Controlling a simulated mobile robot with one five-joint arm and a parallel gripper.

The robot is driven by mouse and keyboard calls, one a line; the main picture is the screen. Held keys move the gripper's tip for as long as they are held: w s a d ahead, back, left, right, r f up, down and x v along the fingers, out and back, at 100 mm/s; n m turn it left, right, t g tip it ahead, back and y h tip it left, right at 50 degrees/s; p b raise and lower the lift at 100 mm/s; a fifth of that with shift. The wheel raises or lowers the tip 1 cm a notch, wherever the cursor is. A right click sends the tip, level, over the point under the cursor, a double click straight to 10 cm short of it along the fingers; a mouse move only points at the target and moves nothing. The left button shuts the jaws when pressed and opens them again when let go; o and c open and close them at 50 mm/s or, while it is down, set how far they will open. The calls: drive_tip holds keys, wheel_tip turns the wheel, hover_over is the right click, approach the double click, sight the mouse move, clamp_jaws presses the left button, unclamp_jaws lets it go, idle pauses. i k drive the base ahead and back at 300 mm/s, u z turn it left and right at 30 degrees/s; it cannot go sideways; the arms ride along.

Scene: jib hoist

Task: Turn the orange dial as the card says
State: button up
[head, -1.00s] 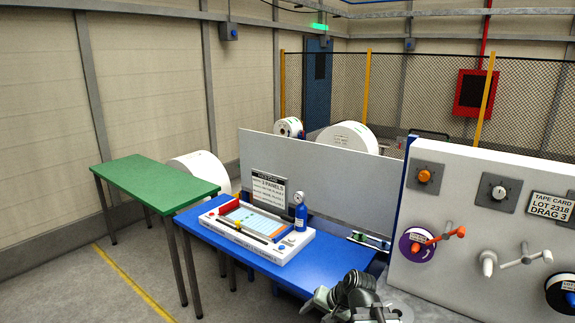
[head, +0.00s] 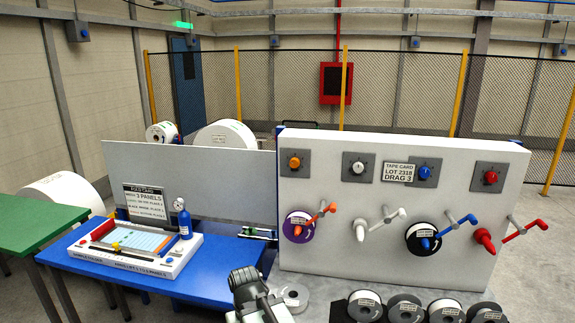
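The orange dial (head: 294,162) is at the upper left of the white panel (head: 330,250), on a grey square plate. Its setting is too small to read. The tape card (head: 397,171) is on the same panel, between the white and blue dials, and reads "TAPE CARD LOT 2318 DRAG 3". My arm shows at the bottom centre, in front of the panel and well below the orange dial. My gripper (head: 262,312) is seen only in part at the bottom edge. I cannot make out its fingers, and it touches no dial.
White (head: 355,167), blue (head: 425,172) and red (head: 490,177) dials share the panel. Coloured crank arms and reels stick out below them. Several dark reels (head: 405,308) stand along the front. A blue table (head: 215,272) with a panel fixture is at left.

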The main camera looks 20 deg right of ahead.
sight(295, 163)
drive_tip(key=u, duration=2)
drive_tip(key=k, duration=0.8)
drive_tip(key=z, duration=0.85)
drive_tip(key=i, duration=1)
drive_tip(key=u, duration=0.05)
